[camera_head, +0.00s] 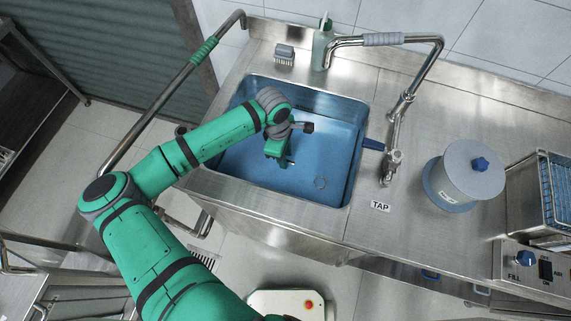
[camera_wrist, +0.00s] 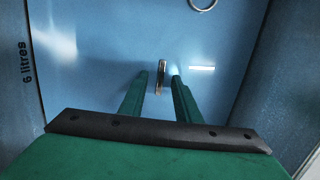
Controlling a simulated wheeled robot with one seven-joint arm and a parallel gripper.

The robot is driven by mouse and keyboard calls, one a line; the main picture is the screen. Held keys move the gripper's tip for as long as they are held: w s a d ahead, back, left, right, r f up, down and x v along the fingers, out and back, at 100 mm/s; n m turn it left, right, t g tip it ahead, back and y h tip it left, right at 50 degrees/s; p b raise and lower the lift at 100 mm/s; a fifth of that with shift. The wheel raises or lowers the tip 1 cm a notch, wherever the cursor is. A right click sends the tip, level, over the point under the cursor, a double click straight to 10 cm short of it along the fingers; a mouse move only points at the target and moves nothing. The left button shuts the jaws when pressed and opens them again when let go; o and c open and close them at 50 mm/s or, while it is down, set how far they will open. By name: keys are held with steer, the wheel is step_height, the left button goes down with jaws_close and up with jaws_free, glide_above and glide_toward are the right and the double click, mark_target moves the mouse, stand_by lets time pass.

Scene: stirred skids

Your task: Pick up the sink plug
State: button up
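My gripper (camera_head: 287,163) reaches down into the blue sink basin. In the wrist view its two green fingers (camera_wrist: 160,78) are apart. A small, slim metallic piece (camera_wrist: 160,76), seen edge-on, lies between the fingertips with a gap on each side. It looks like the sink plug or its handle, but its shape is partly unclear. In the head view my gripper hides most of this spot. A thin metal ring (camera_head: 320,182) lies on the basin floor to the right of my gripper; it also shows at the top edge of the wrist view (camera_wrist: 203,4).
The sink basin (camera_head: 335,150) has steep walls around my gripper. A tap (camera_head: 393,130) stands right of it, with a lidded grey pot (camera_head: 465,175) beyond. A bent rail (camera_head: 170,95) runs left of my arm.

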steer(key=shift+d+f, duration=0.15)
steer(key=shift+f, duration=1.3)
jaws_close()
